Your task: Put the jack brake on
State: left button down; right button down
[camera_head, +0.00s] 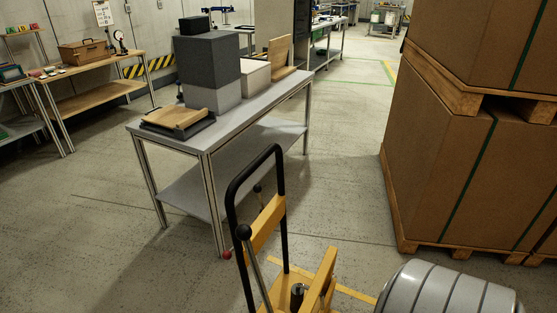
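A jack with a yellow frame (265,224) and a black looped handle (231,200) stands in the lower middle. A small red ball (227,254) shows just left of this lever. A second dark knob (257,188) shows through the handle loop. I cannot tell for sure which part is the brake or how it is set. The jack's lower part and wheels are cut off by the bottom edge. Neither of my grippers is in view.
Large brown cartons (480,170) on pallets block the right side. A metal table (219,139) with boxes stands behind the jack. Open floor (90,235) lies to the left.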

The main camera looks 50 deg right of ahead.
aim_at(256, 189)
jog(key=i+j+z, duration=0.15)
jog(key=z, duration=0.3)
jog(key=i+j+z, duration=0.3)
jog(key=z, duration=0.2)
jog(key=i+j+z, duration=0.2)
jog(key=j+z, duration=0.25)
jog(key=i+j+z, duration=0.15)
jog(key=z, duration=0.3)
jog(key=i+j+z, duration=0.2)
jog(key=j+z, duration=0.2)
jog(key=i+j+z, duration=0.1)
jog(key=j+z, duration=0.35)
jog(key=j, duration=0.2)
jog(key=j+z, duration=0.4)
jog(key=j, duration=0.2)
jog(key=j+z, duration=0.4)
jog(key=j, duration=0.2)
